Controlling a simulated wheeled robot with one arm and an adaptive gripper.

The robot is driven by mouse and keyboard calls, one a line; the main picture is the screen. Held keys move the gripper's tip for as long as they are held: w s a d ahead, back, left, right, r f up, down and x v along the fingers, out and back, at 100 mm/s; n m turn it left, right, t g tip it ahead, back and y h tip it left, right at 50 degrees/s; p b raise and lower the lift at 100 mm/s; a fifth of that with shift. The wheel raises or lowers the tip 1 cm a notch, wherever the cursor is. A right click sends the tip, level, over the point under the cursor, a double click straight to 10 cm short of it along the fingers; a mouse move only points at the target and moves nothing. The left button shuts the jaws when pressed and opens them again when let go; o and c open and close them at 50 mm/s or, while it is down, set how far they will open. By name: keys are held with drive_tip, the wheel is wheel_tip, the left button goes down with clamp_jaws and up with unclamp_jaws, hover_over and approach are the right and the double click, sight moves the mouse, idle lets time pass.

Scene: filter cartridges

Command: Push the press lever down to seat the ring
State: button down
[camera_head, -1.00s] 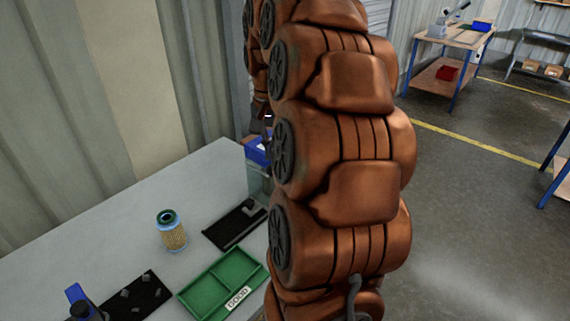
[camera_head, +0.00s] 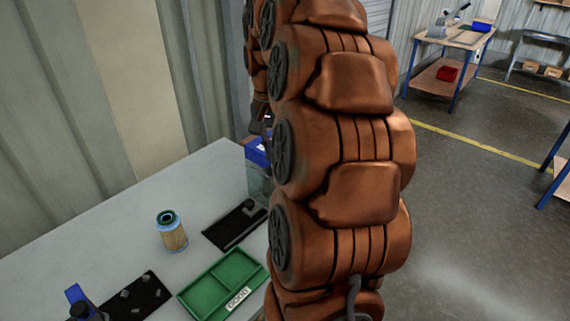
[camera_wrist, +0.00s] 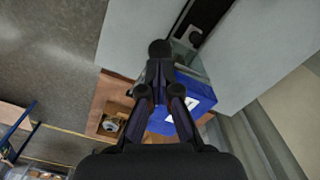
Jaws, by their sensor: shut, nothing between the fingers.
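In the wrist view my gripper (camera_wrist: 158,78) is shut and empty, its fingers pointing up the picture. A round black knob (camera_wrist: 160,48) shows right at the fingertips; it looks like the press lever's knob, but I cannot tell whether they touch. A grey press-like body (camera_wrist: 190,62) lies just beyond, to the right. In the head view its grey-green side (camera_head: 259,184) shows partly behind my arm, which hides the lever and my fingers. A filter cartridge (camera_head: 172,235) with a blue rim and dark green top stands upright on the table. I cannot make out the ring being seated.
Another black mat (camera_head: 140,300) holds small grey pieces. The grey tabletop (camera_head: 135,215) at left is clear.

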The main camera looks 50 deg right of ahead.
sight(272, 166)
drive_tip(key=shift+f, duration=0.15)
drive_tip(key=shift+f+b, duration=1.95)
drive_tip(key=shift+f, duration=1.05)
drive_tip(key=shift+a+f+b, duration=0.25)
drive_tip(key=shift+f+b, duration=0.3)
drive_tip(key=shift+f, duration=0.15)
drive_tip(key=shift+a+f+b, duration=0.2)
drive_tip(key=shift+f+b, duration=0.3)
drive_tip(key=shift+f, duration=0.5)
